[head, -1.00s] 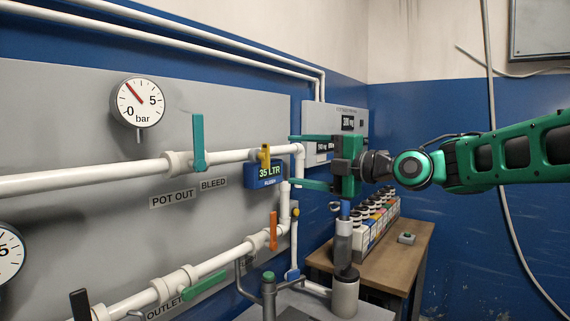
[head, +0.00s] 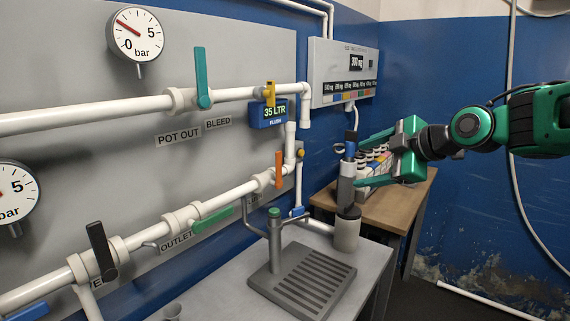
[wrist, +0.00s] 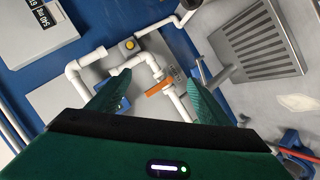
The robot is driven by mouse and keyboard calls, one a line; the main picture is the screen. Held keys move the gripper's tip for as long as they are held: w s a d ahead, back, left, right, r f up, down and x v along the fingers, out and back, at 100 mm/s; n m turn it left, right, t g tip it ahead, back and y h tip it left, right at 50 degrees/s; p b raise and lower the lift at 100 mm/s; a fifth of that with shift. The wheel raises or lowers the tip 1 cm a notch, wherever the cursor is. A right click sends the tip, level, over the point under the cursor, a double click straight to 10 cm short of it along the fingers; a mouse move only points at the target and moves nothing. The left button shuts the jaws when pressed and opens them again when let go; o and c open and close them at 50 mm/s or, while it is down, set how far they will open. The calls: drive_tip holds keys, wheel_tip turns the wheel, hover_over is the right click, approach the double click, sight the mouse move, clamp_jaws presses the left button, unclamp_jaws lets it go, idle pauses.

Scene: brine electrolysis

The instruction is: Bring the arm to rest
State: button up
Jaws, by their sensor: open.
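My gripper (head: 358,164) is green and sits right of centre in the head view. Its two fingers point left and are spread apart, with nothing held between them. The fingers are to the right of the pipe panel (head: 85,70), in front of the row of bottles and beside a grey-and-blue upright cylinder (head: 347,170); whether they touch the cylinder I cannot tell. In the wrist view the open fingers (wrist: 155,88) frame white pipes (wrist: 138,62) and an orange handle (wrist: 158,87) beyond. My arm reaches in from the right edge.
Pipes carry a teal handle (head: 202,78), a yellow handle (head: 270,93), an orange handle (head: 278,168) and a black handle (head: 102,250). A drain grate (head: 302,281) and wooden bench (head: 405,205) are below. The right blue wall area is open.

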drive_tip(key=s+d+f+m+g+h, duration=0.4)
drive_tip(key=s+d+f+m+h, duration=0.1)
drive_tip(key=s+d+f+m, duration=0.75)
drive_tip(key=s+d+f+m+g, duration=0.2)
drive_tip(key=s+m, duration=0.2)
drive_tip(key=s, duration=0.4)
drive_tip(key=s+d+f+m+g+h, duration=0.1)
drive_tip(key=s+d+f+m+g, duration=0.1)
drive_tip(key=s, duration=0.6)
drive_tip(key=s+d+f+m+g, duration=0.2)
drive_tip(key=s+d+f+m, duration=0.2)
drive_tip(key=s+m, duration=0.2)
drive_tip(key=shift+s, duration=0.95)
drive_tip(key=shift+f, duration=0.1)
drive_tip(key=shift+w+f+h, duration=0.25)
drive_tip(key=shift+w+h, duration=0.05)
drive_tip(key=shift+w, duration=0.35)
